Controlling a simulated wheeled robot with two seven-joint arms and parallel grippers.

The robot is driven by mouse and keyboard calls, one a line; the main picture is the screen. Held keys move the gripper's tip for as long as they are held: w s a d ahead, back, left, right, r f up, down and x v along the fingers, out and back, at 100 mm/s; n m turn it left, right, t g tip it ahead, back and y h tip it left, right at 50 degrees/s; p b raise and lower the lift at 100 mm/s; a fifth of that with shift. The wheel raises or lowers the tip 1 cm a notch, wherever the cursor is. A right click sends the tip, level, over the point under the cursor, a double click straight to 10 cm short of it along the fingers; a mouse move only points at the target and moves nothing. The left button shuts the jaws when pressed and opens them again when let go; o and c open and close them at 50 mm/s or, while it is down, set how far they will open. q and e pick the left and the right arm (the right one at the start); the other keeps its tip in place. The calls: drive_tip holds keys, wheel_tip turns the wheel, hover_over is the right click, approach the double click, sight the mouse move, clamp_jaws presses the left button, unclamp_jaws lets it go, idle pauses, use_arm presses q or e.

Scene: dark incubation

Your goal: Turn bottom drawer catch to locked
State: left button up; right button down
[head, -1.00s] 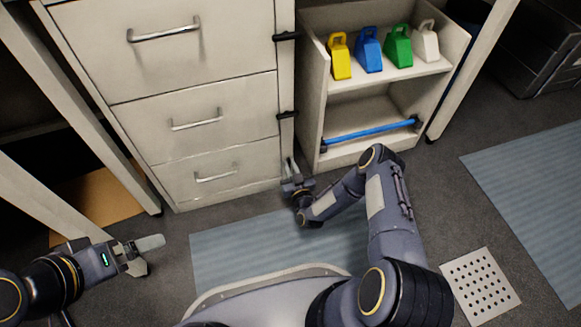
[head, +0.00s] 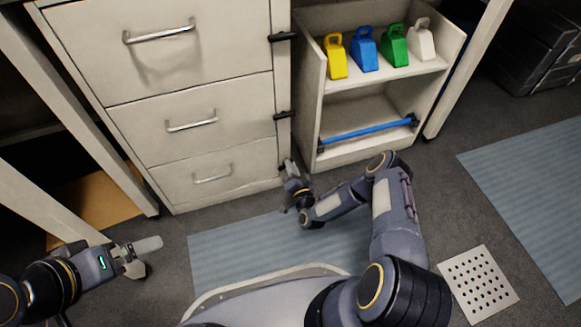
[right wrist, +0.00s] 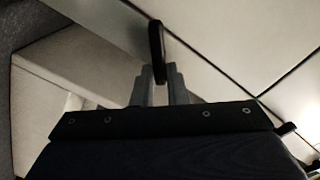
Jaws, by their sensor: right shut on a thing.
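The bottom drawer (head: 212,182) is the lowest of the three in the pale cabinet and looks closed. Its catch is a dark, narrow paddle, seen in the right wrist view (right wrist: 156,42) standing up between my fingertips. In the head view my gripper largely hides this catch, so I cannot tell its exact angle there. My right gripper (head: 291,170) is at the cabinet's lower right edge; in the right wrist view its fingers (right wrist: 160,80) are shut on the catch. My left gripper (head: 146,246) is at the lower left, away from the cabinet; its finger gap is unclear.
The middle catch (head: 284,115) and top catch (head: 284,36) lie sideways on the cabinet edge. A shelf unit (head: 308,110) with yellow, blue, green and white blocks and a blue bar (head: 368,130) stands close right. A blue-grey mat (head: 225,255) covers the floor in front.

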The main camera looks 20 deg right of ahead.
drive_tip(key=shift+s+d+f+m, duration=0.1)
drive_tip(key=shift+f+m, duration=0.1)
drive_tip(key=shift+m, duration=1.1)
drive_tip(key=shift+w+f+m, duration=0.1)
drive_tip(key=shift+f+m, duration=0.15)
drive_tip(key=shift+m, duration=1.05)
drive_tip(key=shift+s+d+f+m, duration=0.1)
drive_tip(key=shift+f+m, duration=0.1)
drive_tip(key=shift+m, duration=1.1)
drive_tip(key=c, duration=1.4)
unclamp_jaws()
drive_tip(key=shift+c, duration=0.2)
drive_tip(key=shift+r, duration=0.1)
drive_tip(key=s+p, duration=0.2)
drive_tip(key=s, duration=0.5)
drive_tip(key=shift+s+p, duration=0.4)
drive_tip(key=shift+d, duration=0.15)
